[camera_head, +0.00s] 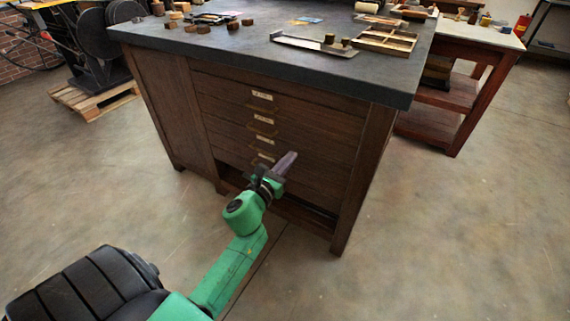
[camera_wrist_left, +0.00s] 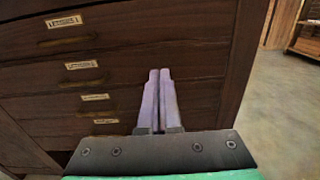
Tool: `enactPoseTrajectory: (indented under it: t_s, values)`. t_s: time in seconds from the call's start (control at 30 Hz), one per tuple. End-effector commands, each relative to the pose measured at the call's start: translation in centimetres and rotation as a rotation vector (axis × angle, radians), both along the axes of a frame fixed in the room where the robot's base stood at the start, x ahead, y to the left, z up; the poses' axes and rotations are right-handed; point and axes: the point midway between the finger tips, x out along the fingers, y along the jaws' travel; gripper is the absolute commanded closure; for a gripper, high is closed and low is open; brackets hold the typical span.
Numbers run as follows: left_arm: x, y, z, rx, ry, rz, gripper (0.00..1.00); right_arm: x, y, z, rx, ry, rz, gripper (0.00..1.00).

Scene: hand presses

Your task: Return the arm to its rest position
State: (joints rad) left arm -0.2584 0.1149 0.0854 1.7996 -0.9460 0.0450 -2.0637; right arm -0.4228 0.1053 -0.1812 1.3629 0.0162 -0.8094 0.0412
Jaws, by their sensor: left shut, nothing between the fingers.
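My left arm (camera_head: 230,270) is green and reaches forward from the lower left of the head view. Its gripper (camera_head: 289,158) is in front of the lower drawers of a dark wooden cabinet (camera_head: 346,180). In the left wrist view the two purple-grey fingers (camera_wrist_left: 159,75) lie side by side, shut with nothing between them. The drawer fronts with white labels and handles are behind them. I cannot tell whether the fingertips touch the drawer front. My right gripper is not in view.
The cabinet's dark top (camera_head: 225,42) carries small wooden blocks (camera_head: 203,28), a metal tray (camera_head: 313,46) and a wooden type case (camera_head: 385,40). A reddish wooden table (camera_head: 455,100) stands at right, a pallet (camera_head: 95,102) at left. The concrete floor (camera_head: 470,230) around is clear.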

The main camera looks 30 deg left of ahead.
Motion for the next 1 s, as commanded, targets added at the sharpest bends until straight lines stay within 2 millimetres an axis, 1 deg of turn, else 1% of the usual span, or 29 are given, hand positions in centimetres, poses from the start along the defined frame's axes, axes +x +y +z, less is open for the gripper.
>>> enactPoseTrajectory:
  t_s: [0.03, 0.1, 0.2, 0.33, 0.37, 0.43, 0.47, 0.57, 0.6, 0.67, 0.7, 0.77, 0.8, 0.87, 0.9, 0.97, 1.0]
  values:
    - [-0.9, 0.0, -0.2, -0.002, 0.001, 0.001, 1.00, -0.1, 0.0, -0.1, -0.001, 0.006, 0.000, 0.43]
    - [-1.6, 0.0, -0.1, 0.000, 0.001, 0.001, 1.00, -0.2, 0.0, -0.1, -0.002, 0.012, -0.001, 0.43]
    - [-2.0, 0.0, 0.0, 0.001, 0.000, 0.001, 1.00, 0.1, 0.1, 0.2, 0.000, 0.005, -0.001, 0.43]
    - [-2.0, 0.0, -0.1, -0.007, 0.003, 0.002, 1.00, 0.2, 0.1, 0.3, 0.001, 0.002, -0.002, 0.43]
    - [-2.0, 0.1, -0.4, -0.028, 0.009, 0.006, 1.00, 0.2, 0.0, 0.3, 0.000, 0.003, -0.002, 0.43]
    - [-2.1, 0.5, -2.3, -0.162, 0.049, 0.035, 1.00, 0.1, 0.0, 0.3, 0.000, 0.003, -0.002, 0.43]
    - [-2.2, 0.8, -3.7, -0.262, 0.080, 0.060, 1.00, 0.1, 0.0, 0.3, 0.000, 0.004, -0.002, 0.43]
    - [-3.6, 1.8, -11.1, -0.744, 0.218, 0.218, 1.00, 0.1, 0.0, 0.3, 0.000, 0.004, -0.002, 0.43]
    - [-4.8, 2.0, -14.7, -0.963, 0.276, 0.316, 1.00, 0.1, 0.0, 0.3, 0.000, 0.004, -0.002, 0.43]
    - [-7.0, 1.8, -20.0, -1.270, 0.345, 0.491, 1.00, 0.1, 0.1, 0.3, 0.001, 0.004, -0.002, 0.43]
    - [-8.8, 1.5, -23.1, -1.446, 0.378, 0.618, 1.00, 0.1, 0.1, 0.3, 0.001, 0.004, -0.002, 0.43]
    - [-11.6, 0.9, -27.2, -1.668, 0.406, 0.811, 1.00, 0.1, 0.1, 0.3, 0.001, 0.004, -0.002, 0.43]
    - [-13.4, 0.4, -29.4, -1.787, 0.412, 0.936, 1.00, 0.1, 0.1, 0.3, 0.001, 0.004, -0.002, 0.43]
    - [-16.1, -0.4, -32.3, -1.930, 0.406, 1.121, 1.00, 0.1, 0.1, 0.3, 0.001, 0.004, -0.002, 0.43]
    - [-17.9, -1.0, -33.9, -2.007, 0.394, 1.242, 1.00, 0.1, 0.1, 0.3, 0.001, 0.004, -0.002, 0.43]
    - [-20.6, -1.9, -36.0, -2.101, 0.363, 1.422, 1.00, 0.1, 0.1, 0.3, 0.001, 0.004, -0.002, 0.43]
    - [-22.3, -2.5, -37.2, -2.149, 0.336, 1.540, 1.00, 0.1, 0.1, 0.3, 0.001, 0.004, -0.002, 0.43]
